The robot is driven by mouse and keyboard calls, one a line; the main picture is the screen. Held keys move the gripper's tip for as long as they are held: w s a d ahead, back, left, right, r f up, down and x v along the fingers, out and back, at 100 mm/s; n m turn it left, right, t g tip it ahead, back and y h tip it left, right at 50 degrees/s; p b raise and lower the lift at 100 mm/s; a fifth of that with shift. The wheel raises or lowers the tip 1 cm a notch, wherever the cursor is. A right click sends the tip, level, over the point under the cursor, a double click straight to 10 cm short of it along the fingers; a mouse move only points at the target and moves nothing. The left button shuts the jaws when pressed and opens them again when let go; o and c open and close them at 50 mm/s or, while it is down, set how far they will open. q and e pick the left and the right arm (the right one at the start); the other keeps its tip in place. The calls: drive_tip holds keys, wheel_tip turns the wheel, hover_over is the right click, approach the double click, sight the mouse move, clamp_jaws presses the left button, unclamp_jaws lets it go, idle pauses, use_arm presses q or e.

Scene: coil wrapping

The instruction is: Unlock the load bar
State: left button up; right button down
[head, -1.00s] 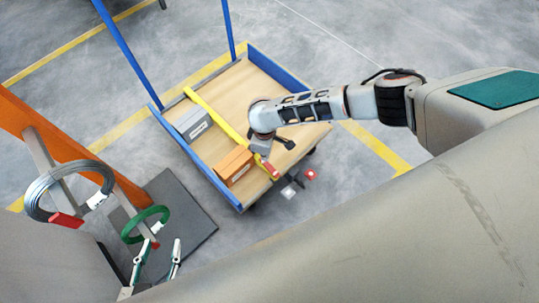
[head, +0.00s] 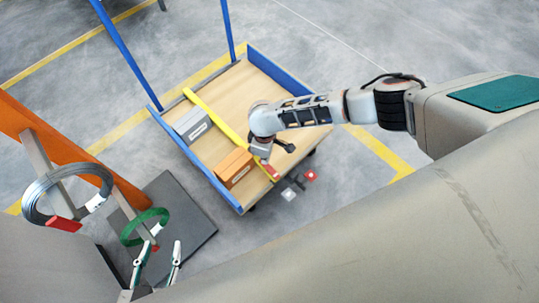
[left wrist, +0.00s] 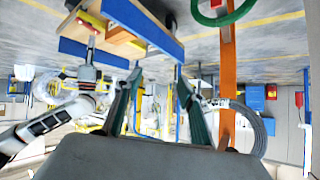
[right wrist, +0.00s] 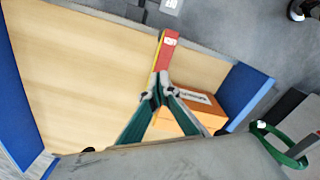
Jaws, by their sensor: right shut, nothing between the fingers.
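The yellow load bar (head: 213,115) lies across the cart's wooden deck. At its near end is a red latch piece (head: 272,172), which shows with a white label in the right wrist view (right wrist: 167,50). My right gripper (head: 268,161) is at this near end. In the right wrist view its fingers (right wrist: 161,83) are closed together, with nothing between them, right by the lower end of the red piece. I cannot tell whether they touch it. My left gripper (head: 163,243) is open and empty, below the green coil and away from the cart.
An orange box (head: 234,167) and a grey box (head: 193,125) stand on the deck left of the bar. Blue edges (head: 280,70) bound the cart. A green coil (head: 147,227) and a grey wire coil (head: 42,190) hang on arms of an orange post (head: 75,155).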

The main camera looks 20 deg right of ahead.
use_arm(q)
drive_tip(key=shift+s+f+b, duration=0.25)
drive_tip(key=shift+f+b, duration=0.1)
drive_tip(key=shift+b, duration=0.3)
use_arm(e)
drive_tip(key=shift+s+f, duration=0.15)
drive_tip(key=shift+f, duration=1.55)
drive_tip(key=shift+r, duration=0.25)
drive_tip(key=shift+r+p, duration=0.75)
drive_tip(key=shift+r, duration=0.25)
drive_tip(key=shift+r+p, duration=0.5)
drive_tip(key=shift+r, duration=0.35)
drive_tip(key=shift+r+p, duration=1)
drive_tip(key=shift+r, duration=0.65)
use_arm(q)
drive_tip(key=w+r+t, duration=0.1)
drive_tip(key=w+r, duration=0.2)
drive_tip(key=r, duration=0.3)
drive_tip(key=shift+r, duration=0.25)
use_arm(e)
drive_tip(key=shift+f, duration=0.1)
